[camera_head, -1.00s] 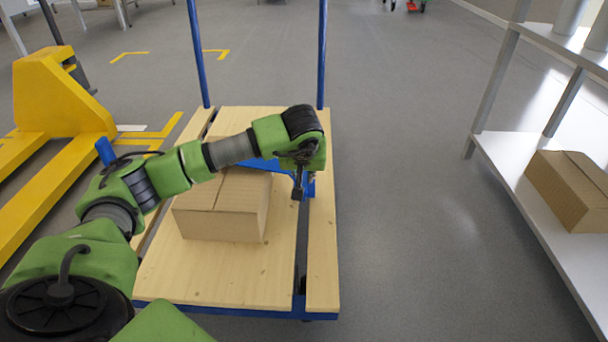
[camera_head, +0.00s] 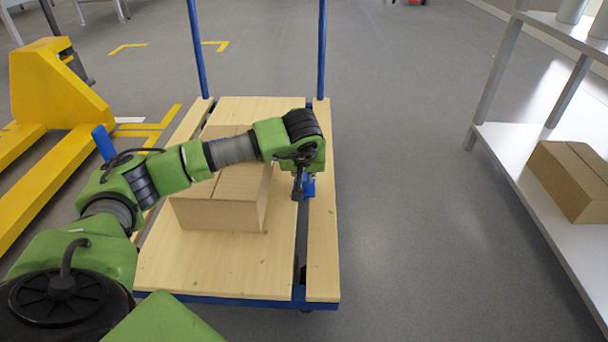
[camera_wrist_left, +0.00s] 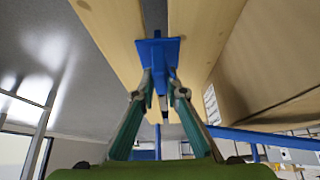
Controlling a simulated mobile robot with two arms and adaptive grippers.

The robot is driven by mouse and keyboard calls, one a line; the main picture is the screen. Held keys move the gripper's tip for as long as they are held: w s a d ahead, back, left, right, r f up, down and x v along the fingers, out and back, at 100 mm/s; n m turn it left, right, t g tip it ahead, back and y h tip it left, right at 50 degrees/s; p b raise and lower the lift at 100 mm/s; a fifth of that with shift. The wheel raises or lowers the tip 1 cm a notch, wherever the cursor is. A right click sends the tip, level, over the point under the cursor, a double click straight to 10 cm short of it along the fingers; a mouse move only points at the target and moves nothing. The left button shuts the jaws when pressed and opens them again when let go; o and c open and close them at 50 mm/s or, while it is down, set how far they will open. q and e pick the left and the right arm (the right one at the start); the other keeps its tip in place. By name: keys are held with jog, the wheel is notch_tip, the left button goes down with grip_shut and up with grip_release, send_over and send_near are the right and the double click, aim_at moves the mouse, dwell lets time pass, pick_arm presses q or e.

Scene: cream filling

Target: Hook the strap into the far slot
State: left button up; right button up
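My left gripper (camera_head: 298,195) points down over the right-hand gap of the wooden cart deck (camera_head: 215,270). In the left wrist view its two teal fingers (camera_wrist_left: 158,95) close from both sides on a blue strap end piece (camera_wrist_left: 158,52). The blue piece has a flat plate that lies against the two planks, across the dark slot (camera_wrist_left: 154,15) between them. How deep it sits in the slot is hidden. In the head view a little blue (camera_head: 309,187) shows beside the fingers. The cardboard box (camera_head: 225,215) stands left of the gripper, partly behind my arm. My right gripper is not in view.
Two blue posts (camera_head: 321,50) rise at the deck's far end. A yellow pallet jack (camera_head: 60,90) stands at the left. A white shelf (camera_head: 545,190) with another box (camera_head: 570,180) stands at the right. The floor between cart and shelf is clear.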

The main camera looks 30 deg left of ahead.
pick_arm(q)
jog(key=o, duration=0.5)
jog(key=shift+v, duration=6.05)
